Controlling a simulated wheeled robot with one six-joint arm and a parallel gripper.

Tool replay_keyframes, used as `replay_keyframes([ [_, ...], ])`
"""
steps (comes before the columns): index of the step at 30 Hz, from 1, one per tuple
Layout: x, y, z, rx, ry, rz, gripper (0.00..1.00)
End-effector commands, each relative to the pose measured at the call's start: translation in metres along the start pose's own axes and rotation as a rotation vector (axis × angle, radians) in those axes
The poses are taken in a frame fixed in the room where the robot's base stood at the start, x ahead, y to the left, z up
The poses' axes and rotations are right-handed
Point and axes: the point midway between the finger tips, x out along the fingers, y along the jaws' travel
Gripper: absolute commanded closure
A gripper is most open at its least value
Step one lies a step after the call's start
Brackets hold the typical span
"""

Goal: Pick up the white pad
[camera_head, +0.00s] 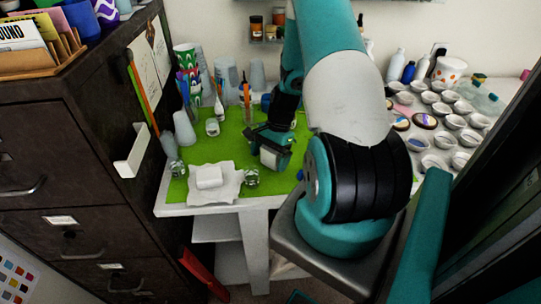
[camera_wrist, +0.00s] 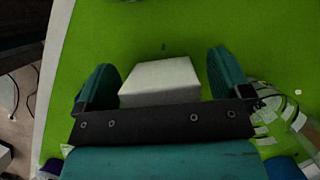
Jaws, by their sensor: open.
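A white block-like pad (camera_wrist: 160,82) shows in the wrist view, between the two teal fingers of my gripper (camera_wrist: 163,78). Green mat shows around its far side, and its near edge is hidden behind the dark bar of my gripper. The fingers are open, one on each side, close to the pad; I cannot tell whether either touches it. In the head view my gripper (camera_head: 272,157) is low over the green mat, with a small white face (camera_head: 269,158) showing at its jaws. A second white block (camera_head: 209,177) lies to the left on crumpled white paper (camera_head: 227,186).
A small glass jar (camera_head: 251,177) stands near the front edge, left of my gripper. Cups, pens and bottles stand at the back left of the green mat (camera_head: 310,160). Many small bowls (camera_head: 430,97) fill the right side. A dark cabinet (camera_head: 70,150) borders the left.

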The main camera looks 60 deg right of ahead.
Motion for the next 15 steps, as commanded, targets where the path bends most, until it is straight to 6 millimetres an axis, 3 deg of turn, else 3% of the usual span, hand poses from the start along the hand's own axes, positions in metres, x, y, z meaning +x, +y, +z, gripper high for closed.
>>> replay_keyframes([
  [2,0.0,-0.0002,-0.0002,0.0,0.0,0.0,0.04],
  [3,-0.0001,-0.0002,-0.0002,0.0,0.0,0.0,0.09],
  [9,-0.0002,-0.0002,-0.0002,0.0,0.0,0.0,0.55],
  [15,-0.0003,-0.0002,-0.0001,0.0,0.0,0.0,0.6],
])
